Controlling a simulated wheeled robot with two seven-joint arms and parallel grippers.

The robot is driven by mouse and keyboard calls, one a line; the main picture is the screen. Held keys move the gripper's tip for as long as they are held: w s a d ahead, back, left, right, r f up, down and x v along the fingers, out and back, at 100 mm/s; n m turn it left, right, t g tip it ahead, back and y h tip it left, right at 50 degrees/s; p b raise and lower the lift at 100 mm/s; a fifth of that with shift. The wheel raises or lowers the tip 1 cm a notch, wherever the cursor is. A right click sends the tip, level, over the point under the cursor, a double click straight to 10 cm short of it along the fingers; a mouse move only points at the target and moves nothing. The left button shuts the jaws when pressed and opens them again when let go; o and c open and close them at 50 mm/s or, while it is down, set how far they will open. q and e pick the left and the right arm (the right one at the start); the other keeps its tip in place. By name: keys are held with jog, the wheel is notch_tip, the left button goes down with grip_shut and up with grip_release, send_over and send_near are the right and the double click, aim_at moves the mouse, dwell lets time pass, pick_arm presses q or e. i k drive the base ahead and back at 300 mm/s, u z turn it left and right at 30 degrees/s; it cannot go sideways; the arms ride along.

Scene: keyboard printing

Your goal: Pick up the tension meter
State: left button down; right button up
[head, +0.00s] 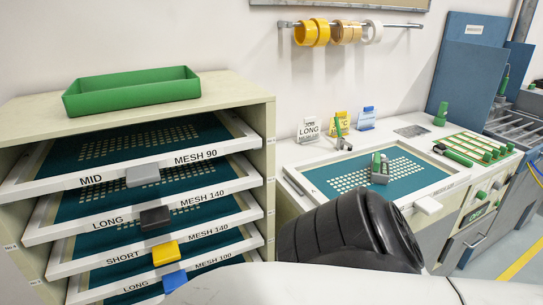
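A small grey device with a green upright part, which looks like the tension meter (380,169), sits on the teal mesh of a white-framed screen (314,182) on the right-hand bench. It stands on the mesh's dotted pattern, behind a dark, ribbed link of my arm that rises from the bottom of the view. Its fine details are too small to make out. Neither of my grippers is in view.
A rack (262,95) of labelled screens stands at left, with a green tray (132,92) on top. Another grey-green tool (342,132), sign cards (309,130) and several green-handled tools (453,153) are on the bench. Tape rolls (313,32) hang on the wall.

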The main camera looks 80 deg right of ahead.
aim_at(379, 171)
jog(key=z, duration=2.3)
